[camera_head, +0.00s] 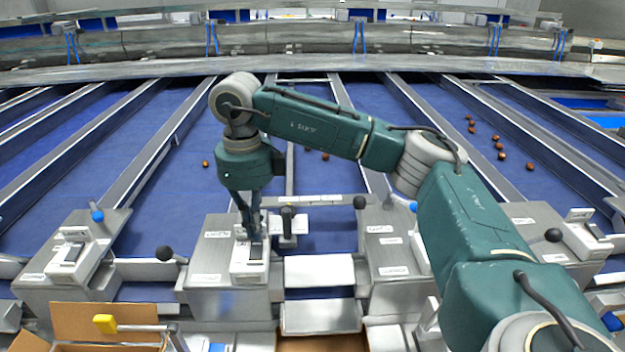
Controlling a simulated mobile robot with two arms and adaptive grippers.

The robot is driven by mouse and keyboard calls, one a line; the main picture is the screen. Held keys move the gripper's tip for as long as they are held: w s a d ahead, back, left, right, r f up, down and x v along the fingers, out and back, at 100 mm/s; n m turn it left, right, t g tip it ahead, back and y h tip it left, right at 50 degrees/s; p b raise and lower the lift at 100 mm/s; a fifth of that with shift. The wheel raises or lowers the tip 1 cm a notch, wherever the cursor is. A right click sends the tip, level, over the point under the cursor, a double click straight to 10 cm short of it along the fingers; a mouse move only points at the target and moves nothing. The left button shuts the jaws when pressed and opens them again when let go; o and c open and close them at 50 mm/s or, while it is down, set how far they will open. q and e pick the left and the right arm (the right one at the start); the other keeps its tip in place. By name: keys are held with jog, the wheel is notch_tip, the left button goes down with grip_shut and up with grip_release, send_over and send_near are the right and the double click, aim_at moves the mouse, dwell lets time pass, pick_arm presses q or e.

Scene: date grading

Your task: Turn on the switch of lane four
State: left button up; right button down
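My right gripper (253,236) points down at the white switch box (240,272) with a dark rocker on the centre-left lane console (212,252). Its fingers look closed together, with nothing seen between them. The fingertips are at or just above the rocker; contact cannot be told, and they partly cover it. Other switch boxes stand on the left console (72,254) and at the far right (594,232); one right of centre is mostly hidden by my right arm. Labels are too small to read, so lane numbers cannot be told. My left gripper is not in view.
Blue lanes run back between metal dividers, with several brown dates (498,145) on the right lane. Black-knobbed levers (165,253) and (359,202) stand near the consoles. A cardboard box (85,320) and a yellow-ended lever (105,323) are at front left.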

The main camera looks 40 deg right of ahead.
jog(key=shift+f+b, duration=0.9)
jog(key=shift+f, duration=0.35)
dwell(0.6)
jog(key=shift+r, duration=0.2)
